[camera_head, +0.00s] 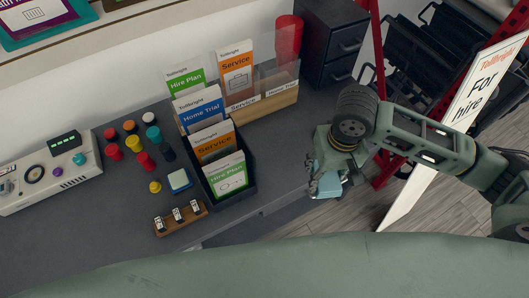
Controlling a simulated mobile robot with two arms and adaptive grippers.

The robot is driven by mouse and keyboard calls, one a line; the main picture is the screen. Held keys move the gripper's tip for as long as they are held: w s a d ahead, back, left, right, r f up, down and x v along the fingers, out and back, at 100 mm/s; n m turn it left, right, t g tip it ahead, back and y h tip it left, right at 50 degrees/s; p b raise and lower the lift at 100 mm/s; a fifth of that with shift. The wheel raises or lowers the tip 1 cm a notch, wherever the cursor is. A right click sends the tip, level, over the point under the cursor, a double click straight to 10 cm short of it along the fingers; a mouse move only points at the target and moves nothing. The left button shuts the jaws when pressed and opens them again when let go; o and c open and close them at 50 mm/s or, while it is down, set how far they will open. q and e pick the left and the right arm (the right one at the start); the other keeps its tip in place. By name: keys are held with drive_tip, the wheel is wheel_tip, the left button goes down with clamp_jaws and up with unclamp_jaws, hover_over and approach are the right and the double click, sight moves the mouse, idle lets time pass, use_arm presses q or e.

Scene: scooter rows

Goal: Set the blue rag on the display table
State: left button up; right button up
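The blue rag (326,186) is a small light-blue bundle at the fingertips of my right gripper (331,172). The gripper appears shut on it, and its fingers partly hide the rag. Rag and gripper are just right of the front edge of the grey display table (272,190), over the floor in this view. Their height relative to the tabletop is hard to tell. My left gripper is not in view.
On the table, leaflet holders (248,180), coloured knobs (133,143), a blue-and-yellow pad (180,181), a wooden strip (180,217) and a control box (45,172) stand close together. Bare tabletop lies right of the holders. A "For hire" sign (478,90) stands at right.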

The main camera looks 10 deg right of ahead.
drive_tip(key=w+a+f, duration=0.3)
drive_tip(key=w, duration=0.1)
hover_over(288, 169)
wheel_tip(288, 169, down, 4)
drive_tip(key=shift+s+r, duration=0.15)
drive_tip(key=shift+f, duration=0.25)
wheel_tip(288, 169, down, 3)
drive_tip(key=shift+f+p, duration=0.15)
drive_tip(key=shift+p, duration=0.15)
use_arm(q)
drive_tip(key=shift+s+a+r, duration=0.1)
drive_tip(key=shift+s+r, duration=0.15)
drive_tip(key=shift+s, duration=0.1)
use_arm(e)
drive_tip(key=shift+f, duration=0.25)
drive_tip(key=o, duration=1)
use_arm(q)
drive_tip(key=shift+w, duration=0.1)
